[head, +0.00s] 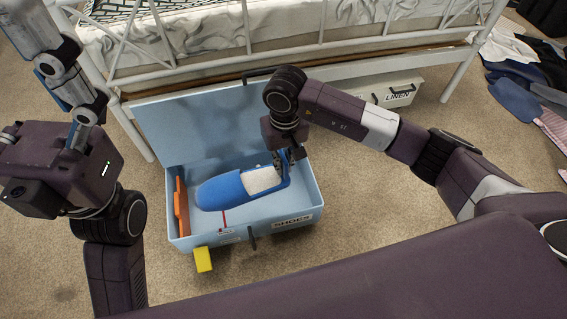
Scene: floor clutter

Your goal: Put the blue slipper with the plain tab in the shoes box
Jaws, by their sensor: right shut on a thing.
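The light blue shoes box (297,222) stands on the carpet in front of the bed, with "SHOES" on its front. Its lid (190,125) is open and tilted back toward the bed. A blue slipper (222,190) with a pale insole is within the box opening, toe to the left. My right gripper (283,160) is shut on the slipper's right, heel end. The gripper partly covers that end, so I cannot make out the tab's marking. I cannot tell whether the slipper touches the box floor. My left arm rises at the left, its gripper outside the picture.
An orange piece (181,207) stands along the box's inner left side. A yellow block (203,259) is at the box's front. A linen box (400,92) is under the white bed frame (300,48). Clothes (515,75) lie at right. Carpet right of the box is clear.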

